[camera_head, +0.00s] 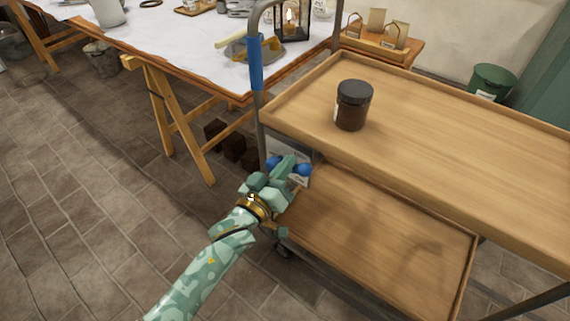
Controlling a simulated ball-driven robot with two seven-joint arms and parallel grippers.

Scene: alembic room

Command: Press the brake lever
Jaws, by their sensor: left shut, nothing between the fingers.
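My left gripper (286,170) reaches in from the lower left on its green patterned arm. It is shut with nothing between its fingers, at the near left corner of a wooden trolley (440,105). A blue rounded part (305,170), which looks like the brake lever's knob, shows just right of the fingers, and more blue shows on their left. The fingers hide the middle of it. I cannot tell whether they touch it. A pale plate (300,152) is behind it, below the upper tray's corner. My right gripper is not in view.
A dark lidded jar (352,108) stands on the trolley's upper tray. The trolley's lower shelf (385,240) is bare. A blue-gripped handle (255,63) rises at its left end. A cluttered white-topped trestle table (165,35) stands behind. The tiled floor at left is open.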

